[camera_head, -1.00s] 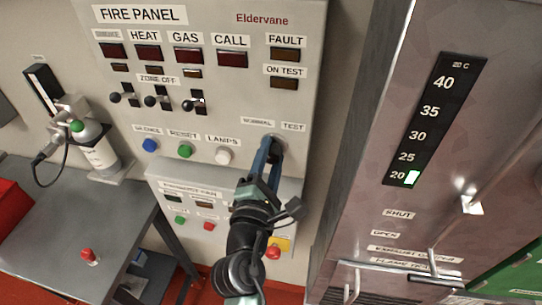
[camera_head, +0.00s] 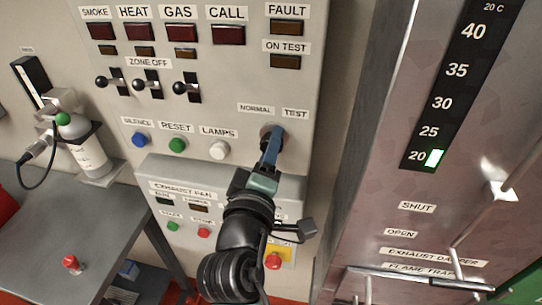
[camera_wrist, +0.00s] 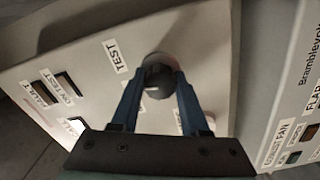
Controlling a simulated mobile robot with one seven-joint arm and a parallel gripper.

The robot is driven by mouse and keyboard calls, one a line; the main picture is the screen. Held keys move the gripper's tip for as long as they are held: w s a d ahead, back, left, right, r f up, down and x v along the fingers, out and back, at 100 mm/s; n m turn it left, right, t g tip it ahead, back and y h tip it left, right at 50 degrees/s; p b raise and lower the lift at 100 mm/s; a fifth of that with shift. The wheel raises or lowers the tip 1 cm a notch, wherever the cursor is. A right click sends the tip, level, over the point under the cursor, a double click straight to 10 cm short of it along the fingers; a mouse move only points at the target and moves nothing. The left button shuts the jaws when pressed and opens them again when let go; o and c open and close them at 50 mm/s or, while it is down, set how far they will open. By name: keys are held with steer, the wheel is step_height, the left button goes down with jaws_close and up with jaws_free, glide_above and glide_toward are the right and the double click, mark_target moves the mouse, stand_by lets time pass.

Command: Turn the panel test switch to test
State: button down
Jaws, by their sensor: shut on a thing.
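The panel test switch is a dark round knob (camera_wrist: 158,78) on the fire panel (camera_head: 225,95), between the NORMAL label (camera_head: 256,107) and the TEST label (camera_head: 295,114). My gripper (camera_head: 272,140) reaches up to it from below. In the wrist view, the two blue fingers of my gripper (camera_wrist: 160,85) are shut on the knob, one on each side. A small light mark shows on the knob's face in the wrist view. In the head view the fingers hide much of the knob, so its pointing direction is hard to tell. The ON TEST lamp (camera_head: 285,62) looks dark.
Zone off levers (camera_head: 148,85) and blue, green and white buttons (camera_head: 178,145) lie left of the knob. The exhaust fan box (camera_head: 185,190) is below, partly behind my arm. A metal cabinet (camera_head: 400,130) with a protruding handle (camera_head: 430,280) stands close on the right.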

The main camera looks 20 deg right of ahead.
steer(key=m+b, duration=0.2)
steer(key=m, duration=0.1)
steer(key=m+b, duration=0.1)
steer(key=shift+f, duration=0.25)
steer(key=shift+r+m+b, duration=0.15)
steer(key=shift+m+b, duration=1.05)
steer(key=shift+m, duration=0.3)
steer(key=shift+c, duration=2.1)
jaws_free()
steer(key=b+v, duration=0.1)
steer(key=v, duration=1.2)
